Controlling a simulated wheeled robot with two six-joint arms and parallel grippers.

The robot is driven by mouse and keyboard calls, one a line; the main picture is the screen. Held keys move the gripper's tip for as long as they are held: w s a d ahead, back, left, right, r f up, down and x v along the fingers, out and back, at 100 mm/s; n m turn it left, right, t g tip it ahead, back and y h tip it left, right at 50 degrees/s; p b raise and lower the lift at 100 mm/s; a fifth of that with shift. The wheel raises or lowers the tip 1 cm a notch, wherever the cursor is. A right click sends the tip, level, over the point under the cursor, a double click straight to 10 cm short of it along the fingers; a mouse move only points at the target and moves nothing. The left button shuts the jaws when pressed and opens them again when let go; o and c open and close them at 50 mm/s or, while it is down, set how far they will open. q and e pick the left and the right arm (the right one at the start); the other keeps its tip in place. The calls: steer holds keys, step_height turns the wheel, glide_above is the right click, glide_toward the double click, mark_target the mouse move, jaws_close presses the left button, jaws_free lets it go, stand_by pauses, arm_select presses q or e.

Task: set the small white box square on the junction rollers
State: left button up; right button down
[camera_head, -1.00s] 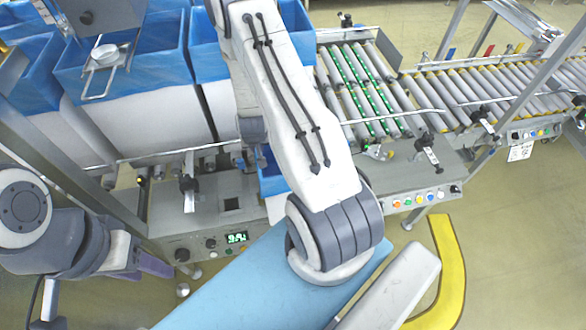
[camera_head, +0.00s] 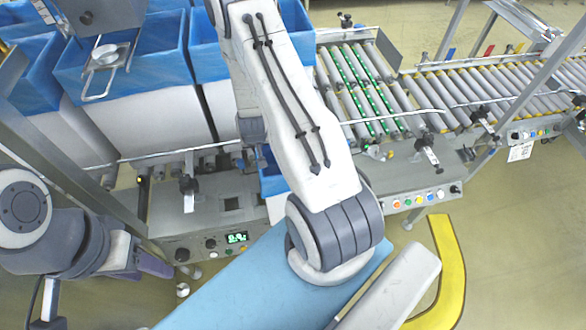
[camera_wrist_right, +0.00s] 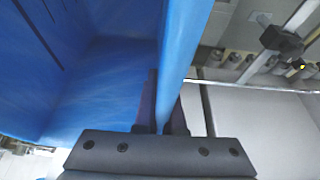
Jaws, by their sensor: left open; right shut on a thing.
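A small blue-lined white box (camera_head: 278,208) is mostly hidden behind my right arm in the head view. The junction rollers (camera_head: 352,103), with green strips between them, are at upper centre right; the visible part is bare. My left gripper (camera_head: 158,266) is open and empty at lower left, in front of the grey machine. My right gripper is hidden by its own arm in the head view. In the right wrist view my right gripper (camera_wrist_right: 160,118) is shut on the upright edge of a blue liner (camera_wrist_right: 182,45). I cannot tell which box that liner belongs to.
Large white boxes with blue liners (camera_head: 165,60) stand at upper left. A roller conveyor (camera_head: 500,90) runs off to the right. A rail (camera_head: 165,158) runs along the grey machine.

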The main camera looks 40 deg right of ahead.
steer(key=shift+r, duration=0.15)
stand_by(0.7)
step_height(320, 180, up, 4)
steer(key=shift+b, duration=0.3)
steer(key=s+d+r+b, duration=0.1)
steer(key=s+d+r, duration=0.6)
steer(key=s, duration=0.2)
steer(key=shift+s+r, duration=0.3)
steer(key=shift+s, duration=0.05)
steer(key=shift+a+f+b, duration=0.1)
steer(key=shift+a+b, duration=0.05)
steer(key=shift+b, duration=0.15)
